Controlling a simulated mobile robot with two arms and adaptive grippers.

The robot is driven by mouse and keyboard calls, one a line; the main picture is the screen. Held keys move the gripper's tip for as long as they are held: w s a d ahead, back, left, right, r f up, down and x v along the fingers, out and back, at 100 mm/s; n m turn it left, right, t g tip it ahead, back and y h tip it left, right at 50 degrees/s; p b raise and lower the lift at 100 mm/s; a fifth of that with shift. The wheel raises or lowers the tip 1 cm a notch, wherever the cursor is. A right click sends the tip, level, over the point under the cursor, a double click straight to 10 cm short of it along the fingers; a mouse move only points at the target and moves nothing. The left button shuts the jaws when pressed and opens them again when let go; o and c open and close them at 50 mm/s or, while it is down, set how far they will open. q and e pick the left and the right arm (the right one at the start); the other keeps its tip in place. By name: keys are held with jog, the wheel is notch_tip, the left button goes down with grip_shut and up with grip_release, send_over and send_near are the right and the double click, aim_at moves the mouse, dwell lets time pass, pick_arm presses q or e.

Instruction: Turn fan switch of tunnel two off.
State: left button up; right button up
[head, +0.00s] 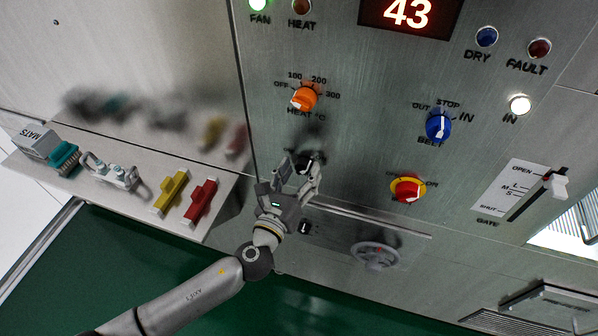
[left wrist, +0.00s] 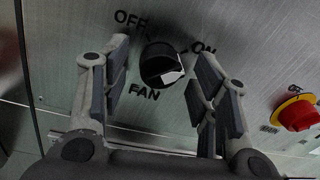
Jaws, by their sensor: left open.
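The fan switch is a small black rotary knob (left wrist: 160,62) with a white mark, labelled OFF, ON and FAN in the left wrist view. In the head view it is partly hidden by my left gripper (head: 301,174). In the left wrist view the two fingers of my left gripper (left wrist: 163,70) stand open on either side of the knob, with gaps visible between them and it. The knob's exact setting is hard to tell. The green FAN lamp (head: 257,4) is lit at the top of the panel. My right gripper is not in view.
An orange heat knob (head: 304,98), a blue belt knob (head: 438,126) and a red-and-yellow switch (head: 407,189) surround the fan switch; the last also shows in the left wrist view (left wrist: 297,114). A handwheel (head: 375,255) sits below.

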pick_arm(q)
jog(key=c, duration=1)
